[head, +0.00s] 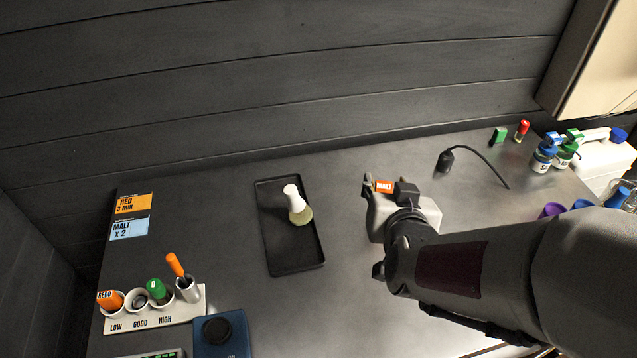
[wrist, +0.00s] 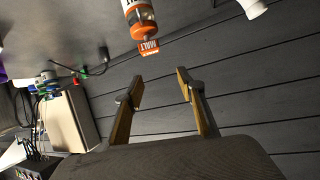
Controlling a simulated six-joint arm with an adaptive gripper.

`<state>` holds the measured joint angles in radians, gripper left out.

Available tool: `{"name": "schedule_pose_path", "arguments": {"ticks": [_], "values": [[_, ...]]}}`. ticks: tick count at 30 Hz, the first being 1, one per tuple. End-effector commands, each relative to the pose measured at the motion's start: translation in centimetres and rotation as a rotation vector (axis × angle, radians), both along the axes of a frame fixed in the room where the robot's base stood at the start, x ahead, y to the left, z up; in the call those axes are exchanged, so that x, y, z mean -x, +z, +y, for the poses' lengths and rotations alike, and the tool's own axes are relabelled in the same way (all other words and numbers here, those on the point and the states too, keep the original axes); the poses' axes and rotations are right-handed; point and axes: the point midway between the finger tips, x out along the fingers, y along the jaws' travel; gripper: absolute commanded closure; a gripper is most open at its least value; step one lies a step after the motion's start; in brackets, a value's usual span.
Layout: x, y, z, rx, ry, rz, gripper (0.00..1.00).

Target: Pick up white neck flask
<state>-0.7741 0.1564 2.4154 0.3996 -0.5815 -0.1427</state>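The white neck flask (head: 297,205) has a white neck and a pale, yellowish-green body. In the head view it is on the dark tray (head: 262,222), seemingly tilted or leaning in perspective. In the wrist view a white shape (wrist: 253,8) at the top right edge may be its neck. My gripper (head: 385,190) is to the right of the tray, apart from the flask. In the wrist view my gripper (wrist: 160,88) shows two fingers spread wide with nothing between them.
An orange MALT-labelled bottle (wrist: 140,20) stands near my gripper, mostly hidden in the head view. A LOW/GOOD/HIGH rack (head: 150,310) is at front left beside a blue device (head: 235,340). A black cable (head: 480,155) and several bottles are at right. Table between tray and rack is clear.

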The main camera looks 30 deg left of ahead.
Motion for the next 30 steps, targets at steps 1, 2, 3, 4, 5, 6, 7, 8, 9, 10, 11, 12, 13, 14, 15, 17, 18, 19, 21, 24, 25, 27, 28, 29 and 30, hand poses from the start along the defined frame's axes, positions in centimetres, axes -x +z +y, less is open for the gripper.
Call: {"name": "schedule_pose_path", "arguments": {"ticks": [1, 2, 3, 4, 5, 6, 7, 8, 9, 10, 11, 12, 13, 14, 15, 17, 18, 19, 21, 24, 25, 27, 28, 29, 30], "values": [[0.3, -0.7, 1.2, 0.001, 0.011, -0.016, 0.61], [0.4, -0.9, 1.7, 0.001, 0.015, -0.027, 0.61], [0.5, -1.3, 2.4, -0.001, 0.018, -0.043, 0.61], [0.6, -1.5, 3.0, -0.001, 0.021, -0.056, 0.61], [0.8, -1.7, 3.5, -0.002, 0.026, -0.070, 0.61], [1.0, -2.0, 4.2, -0.003, 0.030, -0.087, 0.61], [1.1, -2.3, 4.7, -0.002, 0.034, -0.100, 0.61], [1.3, -2.5, 5.2, -0.003, 0.037, -0.114, 0.61], [1.6, -2.8, 5.9, -0.003, 0.043, -0.132, 0.61], [1.8, -3.1, 6.4, -0.003, 0.045, -0.145, 0.61], [2.1, -3.3, 6.8, -0.003, 0.048, -0.159, 0.61], [2.4, -3.6, 7.4, -0.002, 0.053, -0.178, 0.61], [2.7, -3.8, 7.9, -0.002, 0.057, -0.194, 0.61], [3.0, -4.1, 8.3, -0.001, 0.060, -0.207, 0.61], [3.4, -4.4, 8.9, -0.001, 0.065, -0.227, 0.61], [4.1, -4.9, 9.7, 0.002, 0.074, -0.256, 0.61], [4.5, -5.1, 10.1, 0.002, 0.078, -0.278, 0.61], [4.9, -5.4, 10.5, 0.004, 0.083, -0.293, 0.61], [5.8, -5.8, 11.3, 0.005, 0.093, -0.328, 0.61], [7.1, -6.4, 12.2, 0.007, 0.106, -0.379, 0.61], [7.4, -6.5, 12.5, 0.007, 0.110, -0.393, 0.61], [8.3, -6.9, 13.0, 0.009, 0.119, -0.426, 0.61], [8.7, -7.0, 13.2, 0.009, 0.122, -0.440, 0.61], [9.1, -7.1, 13.4, 0.009, 0.127, -0.453, 0.61], [9.5, -7.2, 13.6, 0.010, 0.132, -0.468, 0.61]]}}
